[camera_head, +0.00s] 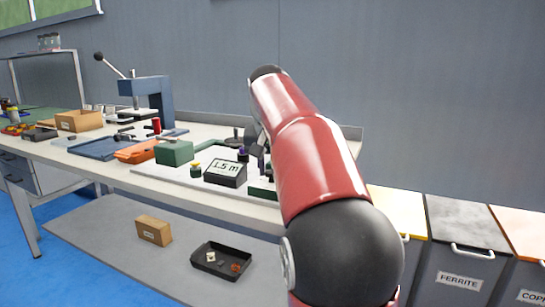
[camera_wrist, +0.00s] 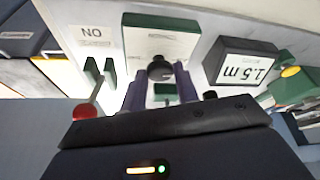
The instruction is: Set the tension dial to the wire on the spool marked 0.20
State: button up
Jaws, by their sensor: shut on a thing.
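In the wrist view a black round knob (camera_wrist: 160,68) stands in front of a green box with a pale face plate (camera_wrist: 160,40), whose print is too small to read. I take this knob for the tension dial. My gripper (camera_wrist: 158,82) has its two purple-grey fingers on either side of the knob, shut on it. The dial's pointer and setting cannot be made out. In the head view my red arm hides most of the gripper and the dial. No spool marked 0.20 can be read; a small red spool-like thing (camera_head: 156,126) stands near the blue press.
A display reading 1.5 m (camera_head: 225,172) stands close beside the gripper. A yellow button (camera_wrist: 290,71) and a red-balled lever (camera_wrist: 82,111) are nearby. Trays, a cardboard box (camera_head: 79,120) and a blue lever press (camera_head: 150,95) stand farther left on the bench. Bins line the right.

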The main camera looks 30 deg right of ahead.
jog(key=shift+m+h, duration=0.3)
jog(key=shift+m, duration=0.3)
jog(key=o, duration=1)
jog(key=shift+c, duration=0.2)
jog(key=p+v, duration=0.2)
jog(key=v, duration=0.5)
jog(key=shift+r, duration=0.4)
jog(key=shift+a, duration=0.15)
